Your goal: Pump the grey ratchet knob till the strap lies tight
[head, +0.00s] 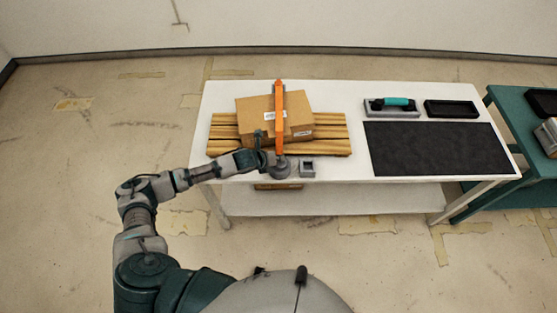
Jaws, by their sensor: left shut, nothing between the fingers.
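A cardboard box (255,113) with white labels sits on a slatted wooden pallet (333,134) on the white table. An orange strap (279,112) runs over the box from the back edge to the front. At the strap's front end is the grey ratchet knob (280,170), low at the table's front edge. My left gripper (268,158) is shut and empty, just left of the strap and right by the knob. I cannot tell whether it touches the knob. How tight the strap lies is too small to judge. My right gripper is out of view.
A small grey square block (307,168) stands just right of the knob. Further right on the table (354,167) are a black mat (436,149), a teal-handled tool (393,106) and a black tray (451,109). A green table (508,147) stands at the right.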

